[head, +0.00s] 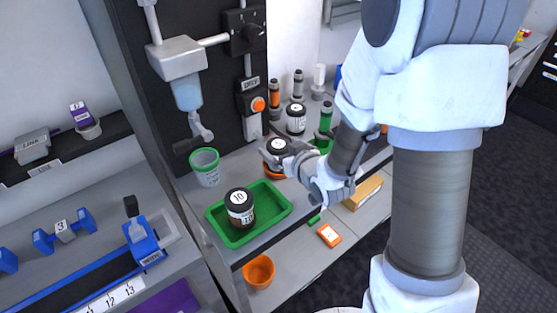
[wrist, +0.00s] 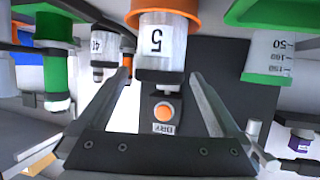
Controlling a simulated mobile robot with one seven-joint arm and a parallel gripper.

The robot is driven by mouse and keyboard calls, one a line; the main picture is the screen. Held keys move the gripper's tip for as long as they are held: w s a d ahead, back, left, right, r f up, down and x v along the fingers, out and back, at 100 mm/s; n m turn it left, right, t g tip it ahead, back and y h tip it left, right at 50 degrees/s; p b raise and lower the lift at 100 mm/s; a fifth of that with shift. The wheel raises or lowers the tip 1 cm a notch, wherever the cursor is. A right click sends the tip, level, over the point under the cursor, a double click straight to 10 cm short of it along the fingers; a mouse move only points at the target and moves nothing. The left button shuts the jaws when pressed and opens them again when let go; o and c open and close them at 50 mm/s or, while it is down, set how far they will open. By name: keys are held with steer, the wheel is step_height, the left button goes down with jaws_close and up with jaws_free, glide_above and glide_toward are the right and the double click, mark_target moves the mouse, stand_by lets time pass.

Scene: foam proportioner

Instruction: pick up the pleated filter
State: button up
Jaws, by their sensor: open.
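I cannot tell for sure which object is the pleated filter; no pleats show clearly. My gripper (head: 283,156) is open beside a dark-capped jar (head: 277,147) in an orange dish (head: 272,169). In the wrist view, which looks upside down, a jar marked 5 (wrist: 161,45) stands in an orange dish (wrist: 164,12). The fingertips of my gripper (wrist: 162,74) appear on either side of its capped end; contact cannot be told. Another black jar marked 10 (head: 239,205) stands upright in a green tray (head: 220,233).
Behind my gripper stand another jar (head: 296,119), an orange-banded cylinder (head: 274,95), a green cylinder (head: 325,118) and a white cylinder (head: 319,78). A tan box (head: 363,191) and orange bowl (head: 258,271) are nearer the front.

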mark_target(275, 138)
steer(key=x, duration=0.5)
steer(key=shift+w+r, duration=0.15)
steer(key=shift+r, duration=0.05)
steer(key=shift+c, duration=0.2)
steer(key=c, duration=1.5)
steer(key=shift+o, duration=0.2)
steer(key=shift+r, duration=0.1)
steer(key=shift+r, duration=0.5)
steer(key=r, duration=0.2)
steer(key=r+p, duration=0.1)
steer(key=shift+d+r, duration=0.35)
steer(key=s+d+r+p, duration=0.1)
steer(key=s+d+r, duration=0.1)
steer(key=d, duration=0.3)
steer(key=s+d+r+p, duration=0.1)
steer(key=s+d+r, duration=0.1)
steer(key=d+r, duration=0.2)
steer(key=shift+d, duration=0.65)
